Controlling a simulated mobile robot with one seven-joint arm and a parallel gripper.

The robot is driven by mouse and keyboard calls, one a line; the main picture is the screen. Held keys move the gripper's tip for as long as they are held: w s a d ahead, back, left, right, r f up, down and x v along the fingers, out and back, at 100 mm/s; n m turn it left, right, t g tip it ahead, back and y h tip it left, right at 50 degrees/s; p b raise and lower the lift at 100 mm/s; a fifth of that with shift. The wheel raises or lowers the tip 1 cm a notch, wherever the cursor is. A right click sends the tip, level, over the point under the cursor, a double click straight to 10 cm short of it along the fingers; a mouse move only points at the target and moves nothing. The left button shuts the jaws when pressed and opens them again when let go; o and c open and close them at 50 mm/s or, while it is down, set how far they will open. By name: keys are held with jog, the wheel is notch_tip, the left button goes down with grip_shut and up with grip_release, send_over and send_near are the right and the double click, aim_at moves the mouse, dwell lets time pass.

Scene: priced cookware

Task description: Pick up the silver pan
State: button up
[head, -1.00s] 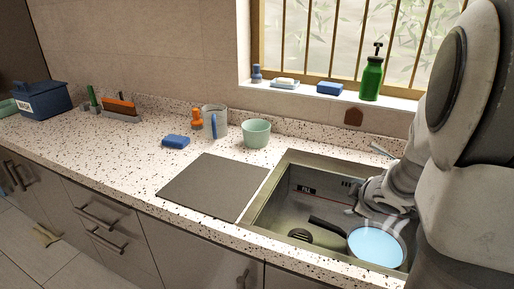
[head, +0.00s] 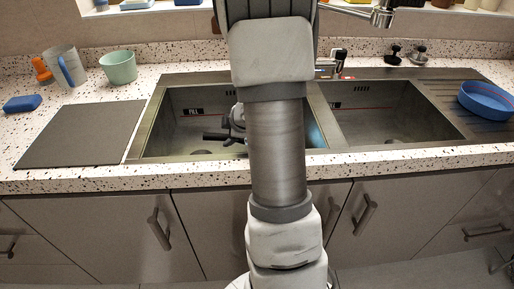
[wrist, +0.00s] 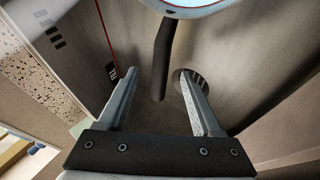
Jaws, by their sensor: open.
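The pan lies in the left sink basin, with a pale blue inside, a light rim and a dark handle. In the wrist view the pan (wrist: 198,6) is cut off at the top edge, and its handle (wrist: 162,60) points down toward the space between my fingers. My gripper (wrist: 158,82) is open and empty, with a finger on each side of the handle's line. Whether either finger touches the handle cannot be told. In the head view my arm hides most of the pan; the handle (head: 220,137) shows left of the arm.
The basin walls rise close around my gripper, and a round drain (wrist: 195,80) is beside the right finger. The right basin (head: 390,115) looks empty. A blue round container (head: 487,100) is on the drainboard. A grey board (head: 80,135) lies left of the sink.

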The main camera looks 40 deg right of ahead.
aim_at(225, 136)
jog(key=shift+b+x, duration=1.45)
jog(key=shift+x, duration=1.3)
jog(key=shift+s, duration=0.15)
grip_shut()
jog(key=shift+d+r, duration=0.1)
jog(key=shift+r, duration=0.05)
